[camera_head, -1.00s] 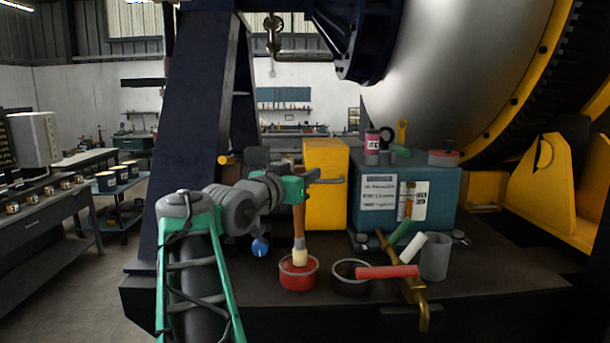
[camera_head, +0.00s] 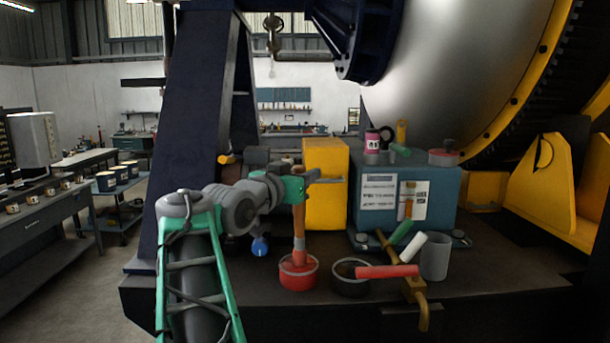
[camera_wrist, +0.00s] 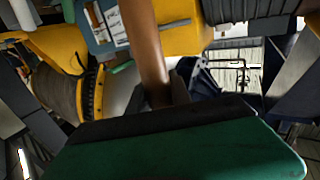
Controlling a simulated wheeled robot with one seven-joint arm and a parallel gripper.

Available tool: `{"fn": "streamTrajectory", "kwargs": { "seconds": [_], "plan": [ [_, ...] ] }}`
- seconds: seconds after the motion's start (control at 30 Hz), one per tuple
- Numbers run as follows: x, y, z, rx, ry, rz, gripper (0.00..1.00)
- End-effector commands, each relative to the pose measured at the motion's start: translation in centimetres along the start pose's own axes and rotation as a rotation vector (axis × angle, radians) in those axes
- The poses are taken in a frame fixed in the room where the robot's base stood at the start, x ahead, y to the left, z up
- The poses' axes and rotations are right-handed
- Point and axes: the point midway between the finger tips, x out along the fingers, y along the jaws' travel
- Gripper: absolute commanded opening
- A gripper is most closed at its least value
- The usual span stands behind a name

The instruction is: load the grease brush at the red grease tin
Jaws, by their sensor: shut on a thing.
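The grease brush (camera_head: 299,222) has a brown wooden handle and a grey band. It stands nearly upright, its lower end inside the red grease tin (camera_head: 298,278). My gripper (camera_head: 309,177) is shut on the upper part of the brush handle, above the tin. In the wrist view the brown handle (camera_wrist: 148,50) runs up from between the dark fingers (camera_wrist: 163,97). The tin does not show clearly in the wrist view.
A dark open tin (camera_head: 350,288) stands just right of the red tin. A yellow block (camera_head: 325,205) and a teal box (camera_head: 440,200) stand behind.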

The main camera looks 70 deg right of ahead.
Motion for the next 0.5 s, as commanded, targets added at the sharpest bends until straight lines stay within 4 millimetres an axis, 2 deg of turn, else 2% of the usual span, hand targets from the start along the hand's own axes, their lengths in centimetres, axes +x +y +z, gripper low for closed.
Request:
{"fn": "streamTrajectory", "kwargs": {
  "seconds": [0.1, 0.5],
  "plan": [
    [0.0, 0.0, -1.6, 0.003, 0.003, 0.000, 0.00],
    [0.0, 0.0, -5.4, 0.003, 0.003, 0.000, 0.00]
  ]
}}
